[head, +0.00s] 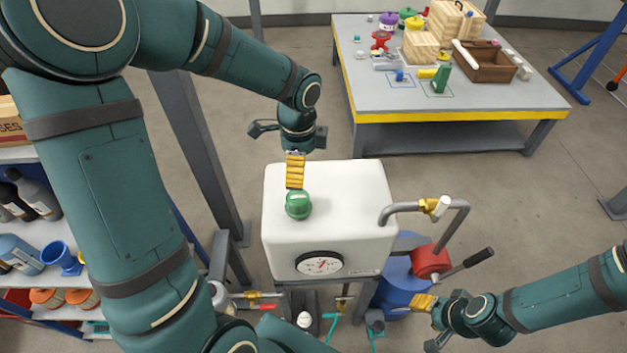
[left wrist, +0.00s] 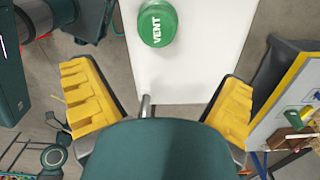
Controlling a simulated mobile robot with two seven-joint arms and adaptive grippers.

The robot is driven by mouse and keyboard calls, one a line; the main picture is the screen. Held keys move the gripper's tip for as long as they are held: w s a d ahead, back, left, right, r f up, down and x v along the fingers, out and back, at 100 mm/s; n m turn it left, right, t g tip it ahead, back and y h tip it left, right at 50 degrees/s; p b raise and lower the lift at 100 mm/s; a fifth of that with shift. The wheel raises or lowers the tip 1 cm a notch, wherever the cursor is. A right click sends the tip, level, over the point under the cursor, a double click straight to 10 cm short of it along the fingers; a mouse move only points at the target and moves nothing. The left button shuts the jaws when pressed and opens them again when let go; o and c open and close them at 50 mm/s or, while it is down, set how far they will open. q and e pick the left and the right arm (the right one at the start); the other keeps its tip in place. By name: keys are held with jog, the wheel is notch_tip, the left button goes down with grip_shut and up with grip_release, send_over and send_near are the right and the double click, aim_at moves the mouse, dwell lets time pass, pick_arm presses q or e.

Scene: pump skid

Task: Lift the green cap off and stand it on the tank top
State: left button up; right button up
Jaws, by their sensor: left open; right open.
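The green cap (head: 298,205) sits on the white tank top (head: 350,195), toward its left side. In the left wrist view the cap (left wrist: 158,24) shows the word VENT and lies at the upper edge, beyond the fingers. My left gripper (head: 295,170) is just behind the cap in the head view, and one yellow finger pad overlaps the cap's upper edge there. In the left wrist view its two yellow-padded fingers (left wrist: 162,100) are wide apart with nothing between them. My right gripper (head: 428,320) is open and empty at the lower right, away from the tank.
A pressure gauge (head: 320,264) is on the tank's front. A grey pipe (head: 402,208) with a brass valve (head: 433,206) rises at its right. The tank top right of the cap is bare. A table (head: 440,117) with blocks and parts stands behind. A bottle shelf (head: 45,281) is at left.

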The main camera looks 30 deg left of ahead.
aim_at(297, 196)
pick_arm(q)
jog(key=f, duration=0.5)
jog(key=s+f, duration=0.1)
jog(key=f, duration=0.1)
jog(key=shift+f+b, duration=0.4)
jog(key=shift+a+f, duration=0.2)
jog(key=shift+f, duration=1.15)
jog(key=shift+a+f, duration=0.15)
jog(key=shift+f, duration=1.2)
jog(key=c, duration=1.4)
